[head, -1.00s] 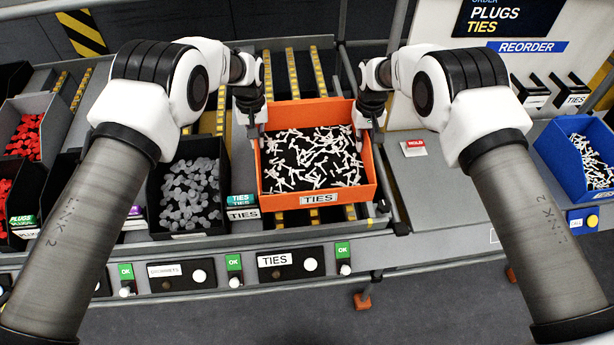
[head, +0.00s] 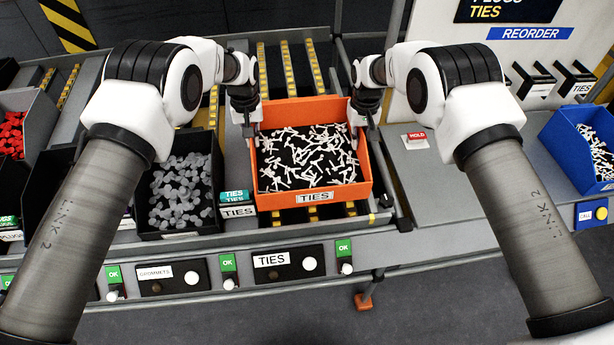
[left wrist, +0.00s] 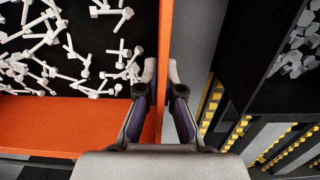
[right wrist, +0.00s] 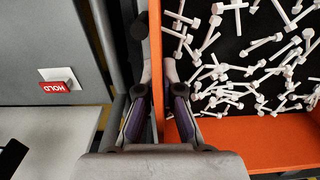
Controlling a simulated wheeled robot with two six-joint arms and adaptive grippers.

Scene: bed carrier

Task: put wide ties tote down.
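The orange ties tote (head: 371,178), labelled TIES and filled with white ties, is level over the yellow-striped roller lane in the head view. I cannot tell whether its underside touches the rollers. My left gripper (head: 250,128) is shut on its left wall; the left wrist view shows the fingers (left wrist: 162,78) on both sides of the orange wall (left wrist: 165,30). My right gripper (head: 366,120) is shut on its right wall; the right wrist view shows the fingers (right wrist: 158,78) astride that wall (right wrist: 156,30).
A black bin of grey pieces (head: 180,236) stands close on the left, with small TIES labels (head: 237,204) between. A red HOLD sign (head: 416,137) lies on the grey surface to the right. A blue bin (head: 569,165) stands far right. A button rail (head: 210,273) runs along the front.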

